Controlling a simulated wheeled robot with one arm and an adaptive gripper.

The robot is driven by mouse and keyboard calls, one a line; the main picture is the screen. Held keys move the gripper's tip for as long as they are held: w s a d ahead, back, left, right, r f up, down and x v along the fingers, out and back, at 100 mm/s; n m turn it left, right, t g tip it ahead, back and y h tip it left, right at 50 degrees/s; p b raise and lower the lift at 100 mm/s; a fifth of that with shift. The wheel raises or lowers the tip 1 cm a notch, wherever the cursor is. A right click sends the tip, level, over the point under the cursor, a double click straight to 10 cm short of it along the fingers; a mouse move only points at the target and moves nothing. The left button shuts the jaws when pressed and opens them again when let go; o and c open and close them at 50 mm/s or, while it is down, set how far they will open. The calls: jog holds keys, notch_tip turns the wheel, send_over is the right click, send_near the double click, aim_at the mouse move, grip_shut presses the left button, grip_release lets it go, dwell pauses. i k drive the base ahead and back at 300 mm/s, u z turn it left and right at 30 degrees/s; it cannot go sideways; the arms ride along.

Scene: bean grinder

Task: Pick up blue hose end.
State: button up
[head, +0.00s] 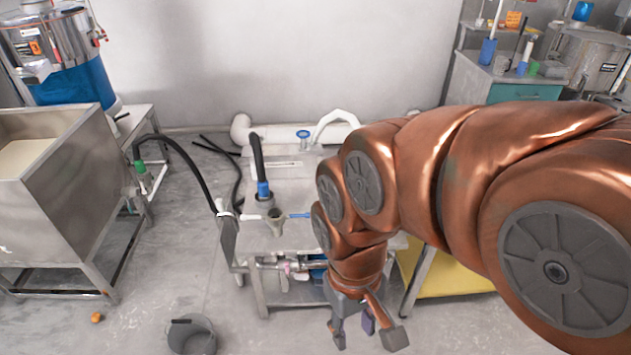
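A blue hose end (263,189) sits on the end of a short black hose (257,158) above the metal table in the middle. It stands roughly upright, just behind a grey-green funnel-like fitting (275,220). My gripper (367,338) hangs at the lower right, in front of the table and well apart from the hose end. Its fingers are spread and nothing shows between them. My copper arm covers the right part of the table.
A metal tank (70,190) stands at the left, with a black hose and a green fitting (139,167). A grey bucket (192,336) and a small orange thing (97,317) are on the floor. A white pipe (285,135) runs behind the table. Open floor lies between tank and table.

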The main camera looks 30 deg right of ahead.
aim_at(263, 187)
jog(key=z, duration=0.15)
jog(key=k, duration=0.6)
jog(key=u, duration=0.6)
jog(key=i, duration=0.45)
jog(key=u, duration=0.55)
jog(key=i, duration=1.15)
jog(key=z, duration=0.5)
